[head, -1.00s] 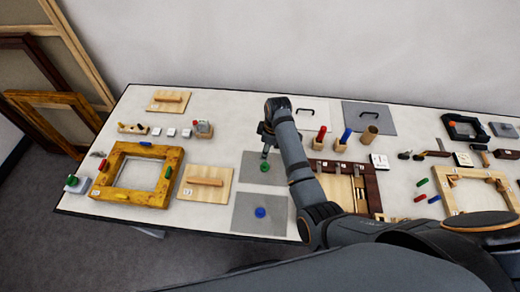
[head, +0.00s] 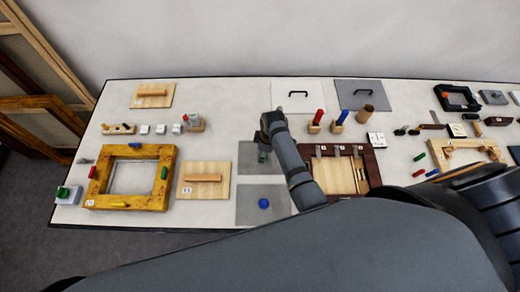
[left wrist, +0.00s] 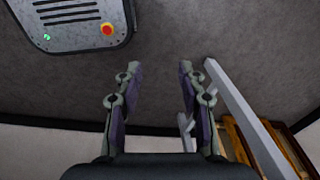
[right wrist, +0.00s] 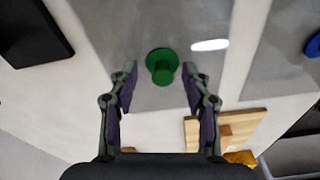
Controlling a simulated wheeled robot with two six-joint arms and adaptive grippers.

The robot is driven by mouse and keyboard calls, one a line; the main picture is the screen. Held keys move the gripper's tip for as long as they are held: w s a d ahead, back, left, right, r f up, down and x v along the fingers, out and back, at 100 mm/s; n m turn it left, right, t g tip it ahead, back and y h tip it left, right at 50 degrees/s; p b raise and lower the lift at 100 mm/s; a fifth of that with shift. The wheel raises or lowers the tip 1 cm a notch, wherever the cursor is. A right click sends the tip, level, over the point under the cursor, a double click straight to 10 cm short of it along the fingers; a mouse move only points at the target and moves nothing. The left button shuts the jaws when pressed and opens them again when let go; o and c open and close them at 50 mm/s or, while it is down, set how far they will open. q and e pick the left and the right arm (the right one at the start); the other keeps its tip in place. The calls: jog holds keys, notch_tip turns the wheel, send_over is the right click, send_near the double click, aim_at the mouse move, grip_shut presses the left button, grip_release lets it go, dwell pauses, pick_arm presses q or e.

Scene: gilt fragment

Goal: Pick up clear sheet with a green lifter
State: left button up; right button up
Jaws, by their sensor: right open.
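A grey see-through sheet (head: 276,160) lies flat on the table, and its green lifter is hidden behind my right gripper in the head view. In the right wrist view the green lifter (right wrist: 161,65) stands on the sheet (right wrist: 125,30), just beyond and between the fingertips. My right gripper (right wrist: 160,75) is open and empty; it also shows in the head view (head: 263,154), above the sheet. My left gripper (left wrist: 157,68) is open and empty, away from the table, with floor beyond it.
A second grey sheet (head: 247,215) with a blue lifter (head: 263,203) lies in front. A wooden board with a handle (head: 204,192) is to the left. A brown wooden tray (head: 373,165) is close on the right, with red (head: 318,116) and blue (head: 342,117) handled tools behind it.

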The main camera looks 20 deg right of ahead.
jog(key=shift+w+a+f, duration=0.15)
jog(key=shift+w+f, duration=0.1)
jog(key=shift+w, duration=0.1)
jog(key=shift+s+r, duration=0.2)
jog(key=shift+s, duration=0.15)
jog(key=shift+c, duration=0.4)
jog(key=shift+s+d+r, duration=0.15)
jog(key=shift+s+d, duration=0.05)
jog(key=shift+s, duration=0.15)
jog(key=shift+c, duration=1.2)
jog(key=c, duration=0.5)
jog(key=shift+w, duration=0.1)
grip_shut()
pick_arm(q)
jog(key=shift+w, duration=1)
